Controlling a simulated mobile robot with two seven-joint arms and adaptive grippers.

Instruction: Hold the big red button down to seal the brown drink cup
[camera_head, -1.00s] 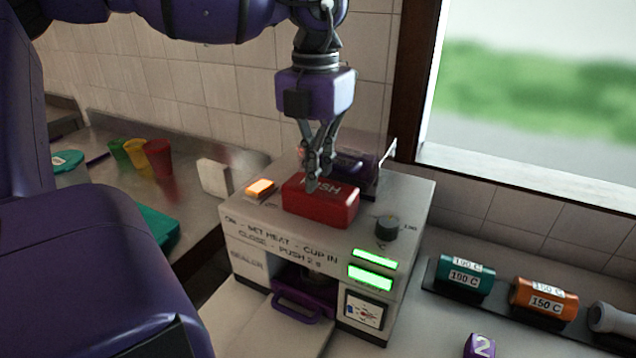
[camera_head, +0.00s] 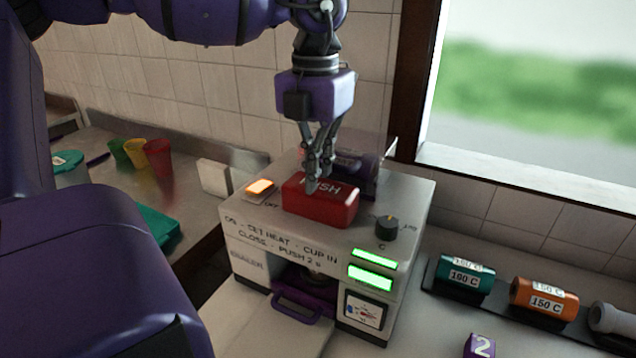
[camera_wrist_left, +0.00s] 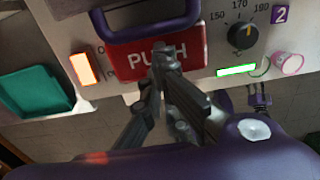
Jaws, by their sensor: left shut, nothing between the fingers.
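The big red button (camera_head: 326,206), marked PUSH, is on top of the white sealer machine (camera_head: 262,238). My left gripper (camera_head: 313,188) points down with its fingers shut and empty, its tips at the top of the button. A purple drawer with a handle (camera_head: 297,306) sits in the machine's front opening. The brown drink cup is not distinguishable.
An orange lit switch (camera_head: 260,188) and a dark dial (camera_head: 386,227) flank the button, with green displays (camera_head: 370,277) below. Green, yellow and red cups (camera_head: 158,158) stand on the left counter. Labelled cylinders (camera_head: 543,297) lie at the right.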

